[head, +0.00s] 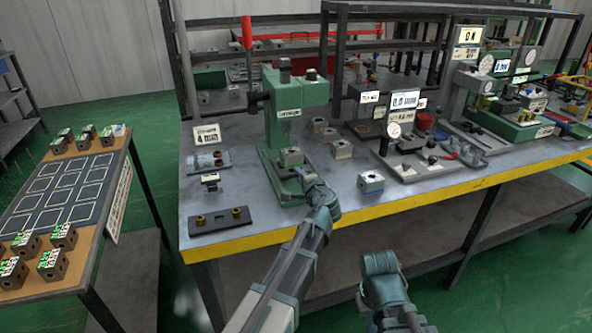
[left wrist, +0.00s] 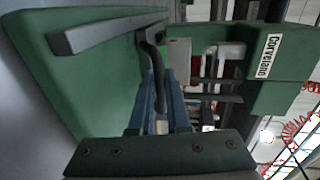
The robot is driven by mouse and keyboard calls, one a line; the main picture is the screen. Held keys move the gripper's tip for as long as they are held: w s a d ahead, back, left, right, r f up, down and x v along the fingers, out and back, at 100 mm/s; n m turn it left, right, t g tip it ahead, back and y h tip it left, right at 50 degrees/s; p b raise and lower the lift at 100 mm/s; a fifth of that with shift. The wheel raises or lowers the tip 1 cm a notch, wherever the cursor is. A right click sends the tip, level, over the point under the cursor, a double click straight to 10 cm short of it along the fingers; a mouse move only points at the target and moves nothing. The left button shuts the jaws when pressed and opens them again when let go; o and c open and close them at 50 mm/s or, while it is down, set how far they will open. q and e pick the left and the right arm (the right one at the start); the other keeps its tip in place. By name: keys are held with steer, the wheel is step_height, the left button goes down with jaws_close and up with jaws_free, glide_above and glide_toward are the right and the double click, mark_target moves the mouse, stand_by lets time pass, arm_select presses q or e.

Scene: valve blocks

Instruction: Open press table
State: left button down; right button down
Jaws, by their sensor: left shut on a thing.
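The green arbor press (head: 296,105) stands near the left of the workbench, with a metal block (head: 291,157) on its lower bed. In the left wrist view the green press base (left wrist: 85,90) fills the left side, and the press body with its name label (left wrist: 268,56) is at the right. My left gripper (head: 318,190) is at the front of the press base. In the left wrist view its blue fingers (left wrist: 165,100) are shut on a dark curved handle (left wrist: 151,52). The fingers partly hide the grip.
A dark plate with brass bushings (head: 221,220) lies at the bench's front left. A loose metal block (head: 371,182) sits right of the press. A gauge station (head: 405,150) stands further right. A side table (head: 65,195) with several valve blocks is at the left.

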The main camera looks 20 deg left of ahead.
arm_select(q)
steer(key=v, duration=0.2)
steer(key=f+v, duration=0.1)
steer(key=v, duration=0.5)
steer(key=shift+s+d+f, duration=0.15)
steer(key=shift+s+f, duration=0.05)
steer(key=shift+f, duration=0.1)
steer(key=c, duration=1.2)
jaws_free()
steer(key=shift+o, duration=0.2)
